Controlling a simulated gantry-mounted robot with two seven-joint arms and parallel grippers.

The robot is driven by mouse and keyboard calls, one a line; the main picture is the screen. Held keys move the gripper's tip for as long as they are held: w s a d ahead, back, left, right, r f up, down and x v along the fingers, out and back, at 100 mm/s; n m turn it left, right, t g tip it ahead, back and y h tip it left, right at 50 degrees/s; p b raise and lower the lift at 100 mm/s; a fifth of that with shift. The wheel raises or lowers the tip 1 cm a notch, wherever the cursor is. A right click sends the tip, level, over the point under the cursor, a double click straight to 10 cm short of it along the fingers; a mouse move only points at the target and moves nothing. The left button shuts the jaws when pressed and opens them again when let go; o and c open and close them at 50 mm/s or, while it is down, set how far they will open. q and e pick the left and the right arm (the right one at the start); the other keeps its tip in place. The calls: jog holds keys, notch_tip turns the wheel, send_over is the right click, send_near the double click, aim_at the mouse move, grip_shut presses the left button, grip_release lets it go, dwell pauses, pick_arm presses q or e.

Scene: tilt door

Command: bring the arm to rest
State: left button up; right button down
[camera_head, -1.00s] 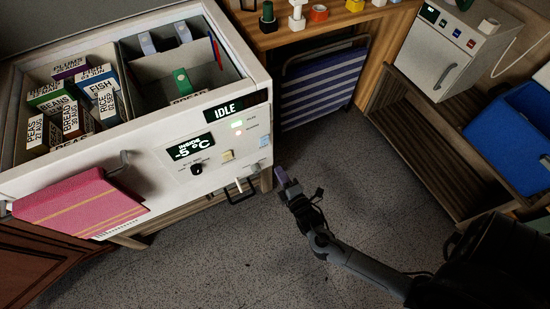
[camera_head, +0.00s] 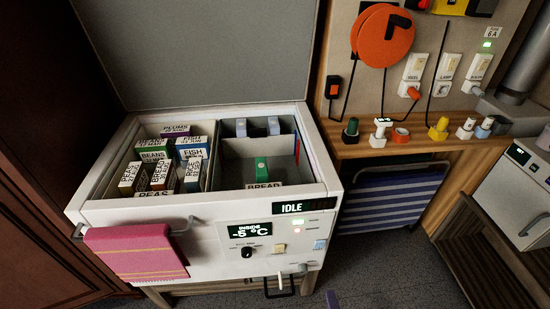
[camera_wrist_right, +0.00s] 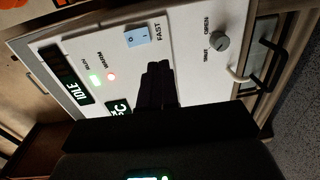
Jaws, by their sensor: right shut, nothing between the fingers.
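The freezer's grey lid (camera_head: 200,50) stands raised at the back. Its display reads IDLE and inside -5 °C. My left gripper is not in view.
Several labelled boxes (camera_head: 160,172) stand in the freezer. A pink towel (camera_head: 135,250) hangs on its front rail. A wooden shelf (camera_head: 385,148) with plugs is to the right, above a striped folded chair (camera_head: 390,205). Dark floor shows at the lower right.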

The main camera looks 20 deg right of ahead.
jog(key=a+r+m+g+y+p, duration=0.2)
jog(key=r+p, duration=0.5)
jog(key=r, duration=0.4)
jog(key=a+r+m+g+y+p, duration=0.1)
jog(key=r+m+p, duration=0.1)
jog(key=r+p, duration=0.75)
jog(key=s+a+r+m+g+y, duration=0.1)
jog(key=s+a+r+m+g, duration=0.1)
jog(key=s+r+m+g, duration=0.25)
jog(key=s+a+r+m+g+y, duration=0.1)
jog(key=s+a+r+m+g, duration=0.1)
jog(key=s+m+g, duration=0.45)
notch_tip(320, 180, up, 38)
jog(key=s+n+t+p, duration=0.1)
jog(key=n+p, duration=0.1)
jog(key=p, duration=3.5)
jog(key=shift+s+f+p, duration=0.15)
jog(key=shift+s+p, duration=0.2)
